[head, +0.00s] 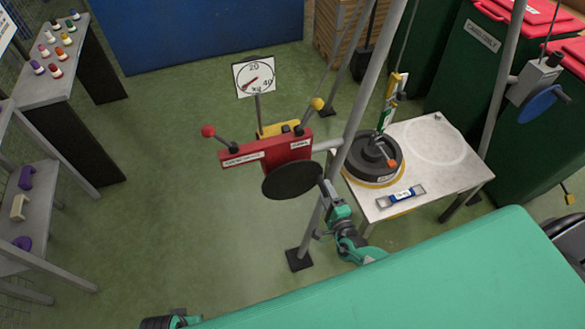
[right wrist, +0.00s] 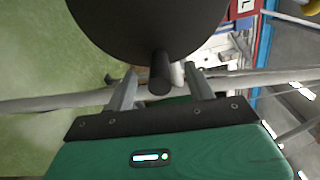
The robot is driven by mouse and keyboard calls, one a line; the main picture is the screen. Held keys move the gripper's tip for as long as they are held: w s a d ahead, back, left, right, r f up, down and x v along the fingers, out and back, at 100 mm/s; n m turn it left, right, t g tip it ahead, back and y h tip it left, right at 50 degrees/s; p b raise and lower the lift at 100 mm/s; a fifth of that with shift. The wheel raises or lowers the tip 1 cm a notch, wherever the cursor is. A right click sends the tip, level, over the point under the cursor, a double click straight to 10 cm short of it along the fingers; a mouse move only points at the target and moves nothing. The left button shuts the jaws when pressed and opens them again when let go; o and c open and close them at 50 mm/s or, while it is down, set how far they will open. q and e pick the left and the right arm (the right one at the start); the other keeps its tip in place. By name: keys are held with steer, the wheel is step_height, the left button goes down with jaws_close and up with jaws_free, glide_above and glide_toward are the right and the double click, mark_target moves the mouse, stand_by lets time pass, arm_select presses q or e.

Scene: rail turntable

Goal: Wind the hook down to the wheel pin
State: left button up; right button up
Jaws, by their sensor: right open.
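A black crank disc (head: 292,180) sits on the front of a red box (head: 268,153) with levers. In the right wrist view the disc (right wrist: 150,20) fills the top, and its short dark handle peg (right wrist: 160,75) stands between my fingers. My right gripper (right wrist: 160,70) is open around the peg, with gaps at both sides; in the head view the gripper (head: 325,190) is at the disc's right edge. A yellow, green and white hook assembly (head: 390,100) hangs above a black wheel (head: 370,160) on the table (head: 440,175). An orange-tipped part (head: 391,163) shows there; the pin is unclear.
A grey post (head: 350,130) stands between the red box and the table. A dial (head: 254,77) stands behind the box. A spirit level (head: 401,196) lies on the table. A blue handwheel (head: 540,103) is at right. Green floor is open at left.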

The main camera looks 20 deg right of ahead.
steer(key=s+p, duration=0.1)
steer(key=s, duration=0.5)
steer(key=shift+s, duration=0.2)
stand_by(0.4)
